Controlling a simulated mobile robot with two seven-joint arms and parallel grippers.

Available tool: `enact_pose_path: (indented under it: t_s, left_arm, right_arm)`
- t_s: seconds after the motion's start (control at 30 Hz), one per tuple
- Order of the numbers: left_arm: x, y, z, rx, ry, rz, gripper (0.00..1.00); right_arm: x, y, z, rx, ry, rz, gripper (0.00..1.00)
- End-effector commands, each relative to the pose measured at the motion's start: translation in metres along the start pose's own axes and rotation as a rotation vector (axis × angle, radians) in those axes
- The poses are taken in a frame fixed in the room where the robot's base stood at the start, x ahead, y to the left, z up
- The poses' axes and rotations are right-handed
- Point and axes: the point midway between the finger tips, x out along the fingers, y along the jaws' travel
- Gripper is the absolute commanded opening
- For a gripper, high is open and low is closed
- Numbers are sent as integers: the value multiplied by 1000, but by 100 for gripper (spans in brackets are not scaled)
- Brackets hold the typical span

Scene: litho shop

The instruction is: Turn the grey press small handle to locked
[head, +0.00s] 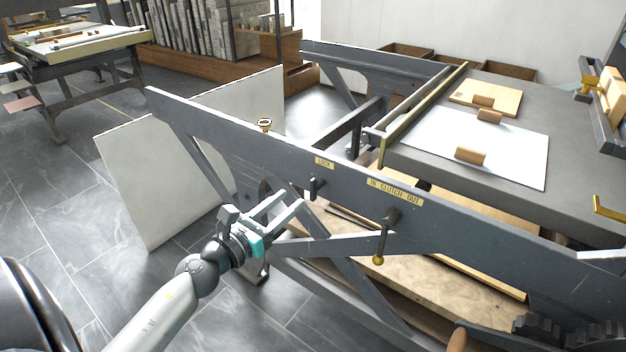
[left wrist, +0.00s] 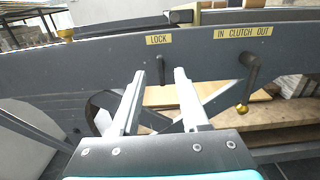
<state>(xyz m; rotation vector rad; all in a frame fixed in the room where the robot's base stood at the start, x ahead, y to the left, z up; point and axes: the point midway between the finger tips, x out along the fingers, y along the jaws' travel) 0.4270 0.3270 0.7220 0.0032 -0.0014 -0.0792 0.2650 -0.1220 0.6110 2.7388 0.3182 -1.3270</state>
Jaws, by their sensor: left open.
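The grey press (head: 265,139) has a long side beam with a small dark handle (head: 316,188) below a yellow LOCK label (head: 324,163). The small handle also shows in the left wrist view (left wrist: 160,70), where it hangs about straight down, beyond and between my fingertips. My left gripper (head: 289,203) is open and empty, a little left of and below the small handle in the head view. It also shows in the left wrist view (left wrist: 158,76). A gap between fingers and handle seems to remain; contact cannot be told. My right gripper is not in view.
A longer clutch lever (head: 385,237) with a brass knob hangs right of the small handle, under the IN CLUTCH OUT label (head: 396,192). A brass cup (head: 265,125) tops the beam. Diagonal braces and a pale slab (head: 140,190) stand nearby. Open floor lies left.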

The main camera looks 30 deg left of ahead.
Motion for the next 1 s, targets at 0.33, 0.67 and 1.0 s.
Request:
enact_pose_path:
  t_s: [0.33,0.67,1.0]
  left_arm:
    - [55,0,0,-2,-2,0,45]
    - [90,0,0,-4,-1,1,45]
    - [96,0,-1,-3,0,1,45]
  right_arm:
    - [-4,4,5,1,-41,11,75]
    - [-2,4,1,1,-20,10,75]
    - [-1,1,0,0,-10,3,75]
